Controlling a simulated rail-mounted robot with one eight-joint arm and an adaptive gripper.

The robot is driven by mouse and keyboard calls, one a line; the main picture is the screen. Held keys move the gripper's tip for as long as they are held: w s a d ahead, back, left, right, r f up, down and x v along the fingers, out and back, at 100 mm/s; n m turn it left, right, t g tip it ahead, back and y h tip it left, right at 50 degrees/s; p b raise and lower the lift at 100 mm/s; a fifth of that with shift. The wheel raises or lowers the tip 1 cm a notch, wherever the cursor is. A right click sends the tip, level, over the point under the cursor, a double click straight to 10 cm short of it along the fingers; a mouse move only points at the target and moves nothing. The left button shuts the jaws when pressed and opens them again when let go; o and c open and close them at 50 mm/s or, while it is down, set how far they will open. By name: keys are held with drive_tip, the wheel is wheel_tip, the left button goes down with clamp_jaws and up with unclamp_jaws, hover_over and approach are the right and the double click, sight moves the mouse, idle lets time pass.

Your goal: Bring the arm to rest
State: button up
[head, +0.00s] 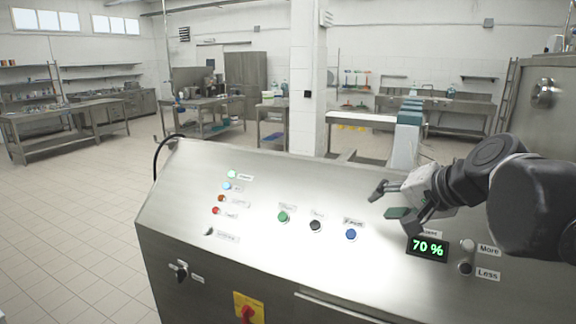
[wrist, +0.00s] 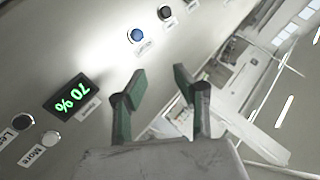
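My gripper (head: 387,202) is at the right of the head view, above the sloped metal control panel (head: 265,245). Its two fingers are apart with nothing between them; the wrist view also shows the open fingers (wrist: 150,88). My arm reaches in from the right edge. The gripper is up and left of the green 70 % display (head: 428,248). The display also shows in the wrist view (wrist: 72,98). I cannot tell how far the fingers are from the panel surface.
The panel carries a green button (head: 283,217), a black button (head: 315,225), a blue button (head: 351,234), a More button (head: 467,245) and a Less button (head: 465,268). Several lamps are at its left. A red knob (head: 247,313) is low in front. Open tiled floor (head: 75,215) lies left.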

drive_tip(key=s+a+f+n+g+h+b, duration=0.1)
drive_tip(key=s+a+f+n, duration=0.2)
drive_tip(key=s+f, duration=0.25)
drive_tip(key=s+a+f+n+g+h+b, duration=0.1)
drive_tip(key=s+a+f+n, duration=0.15)
drive_tip(key=s+f, duration=0.35)
drive_tip(key=s+d+f+h+p, duration=0.1)
drive_tip(key=s+d+f+h, duration=0.1)
drive_tip(key=s+d+f, duration=0.3)
drive_tip(key=shift+s+d+n+g+h, duration=0.35)
drive_tip(key=shift+s+n+g, duration=0.1)
drive_tip(key=shift+s, duration=0.15)
drive_tip(key=shift+d+f, duration=0.1)
